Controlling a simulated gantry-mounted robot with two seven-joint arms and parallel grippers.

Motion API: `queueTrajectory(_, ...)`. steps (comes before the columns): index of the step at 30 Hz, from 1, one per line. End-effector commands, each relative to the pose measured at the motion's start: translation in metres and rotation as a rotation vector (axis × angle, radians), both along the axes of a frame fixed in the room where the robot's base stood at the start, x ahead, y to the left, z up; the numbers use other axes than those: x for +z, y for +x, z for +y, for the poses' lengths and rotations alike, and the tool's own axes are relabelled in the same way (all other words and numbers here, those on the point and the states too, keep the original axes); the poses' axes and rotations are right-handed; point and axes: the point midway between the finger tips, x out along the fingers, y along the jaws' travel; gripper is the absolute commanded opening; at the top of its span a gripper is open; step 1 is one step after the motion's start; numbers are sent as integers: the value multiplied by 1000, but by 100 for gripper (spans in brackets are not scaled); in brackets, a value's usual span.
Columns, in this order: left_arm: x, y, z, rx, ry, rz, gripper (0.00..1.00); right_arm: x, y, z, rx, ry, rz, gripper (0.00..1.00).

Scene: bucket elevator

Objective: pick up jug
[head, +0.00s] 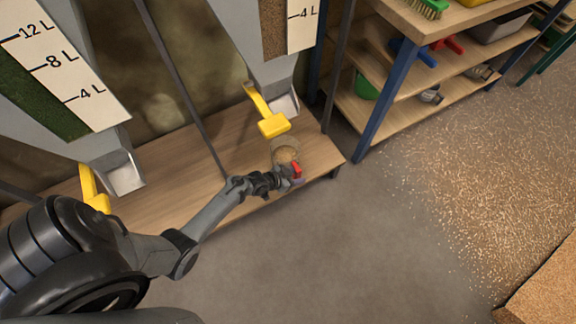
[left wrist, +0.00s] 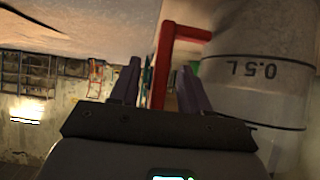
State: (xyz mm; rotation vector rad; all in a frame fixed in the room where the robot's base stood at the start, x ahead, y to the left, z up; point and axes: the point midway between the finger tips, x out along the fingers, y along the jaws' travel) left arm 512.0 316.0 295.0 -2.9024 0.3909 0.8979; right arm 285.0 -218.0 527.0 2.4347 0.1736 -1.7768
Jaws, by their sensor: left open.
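The jug (head: 285,152) is a clear round vessel with a red handle, standing on the wooden bench below the right hopper's spout. Brownish material shows in it or through it; I cannot tell which. In the left wrist view the jug (left wrist: 255,95) fills the right side, with a "0.5 L" mark and line. Its red handle (left wrist: 163,65) lies between the two fingers. My left gripper (head: 291,176) is open around the handle, at the bench's front edge; it also shows in the left wrist view (left wrist: 158,82). My right gripper is not in view.
Two hoppers with litre scales and yellow levers (head: 273,124) hang over the wooden bench (head: 185,165). A shelf with a blue post (head: 385,95) stands to the right, holding brushes and tubs. Grain covers the floor at right; the grey floor in front is clear.

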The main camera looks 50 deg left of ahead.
Motion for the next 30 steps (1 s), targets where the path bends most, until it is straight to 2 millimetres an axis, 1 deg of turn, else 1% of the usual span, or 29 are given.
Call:
queueTrajectory(1,-6,5,-1,1,-1,-2,46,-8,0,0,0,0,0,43)
queueTrajectory(2,-6,6,-2,1,-1,-2,46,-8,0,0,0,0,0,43)
queueTrajectory(10,-5,8,-2,0,0,1,46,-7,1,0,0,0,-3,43)
queueTrajectory(11,-5,8,-2,0,0,1,43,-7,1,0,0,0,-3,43)
queueTrajectory(18,-5,8,-2,0,0,0,6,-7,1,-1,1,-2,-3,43)
queueTrajectory(19,-5,8,-2,0,0,0,2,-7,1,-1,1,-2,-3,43)
queueTrajectory(20,-5,8,-2,0,0,0,0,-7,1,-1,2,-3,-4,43)
queueTrajectory(30,-5,8,-2,-1,1,0,0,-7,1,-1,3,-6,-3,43)
